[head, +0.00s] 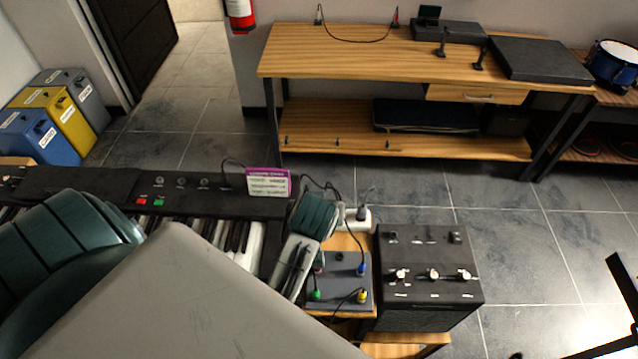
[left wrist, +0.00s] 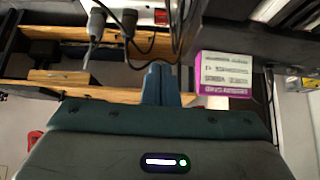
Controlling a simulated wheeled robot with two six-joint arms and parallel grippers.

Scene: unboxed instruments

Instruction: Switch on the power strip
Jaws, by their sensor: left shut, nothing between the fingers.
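The white power strip (head: 357,218) lies on the small wooden stand, right of my left gripper, with a dark plug and cable at it. In the left wrist view, part of the power strip (left wrist: 145,14) shows at the top edge, with a red switch (left wrist: 161,16). My left gripper (head: 318,207) is shut and empty, just left of the strip in the head view. Its teal fingers (left wrist: 160,72) are together, and appear apart from the strip. Whether the switch is on cannot be told. My right gripper is not in view.
A keyboard (head: 95,188) with a purple-edged card (head: 268,183) lies left. A grey pedal box (head: 345,272) with coloured plugs and a black amplifier (head: 425,265) stand nearby. Loose cables run around the strip. A wooden bench (head: 340,55) stands behind.

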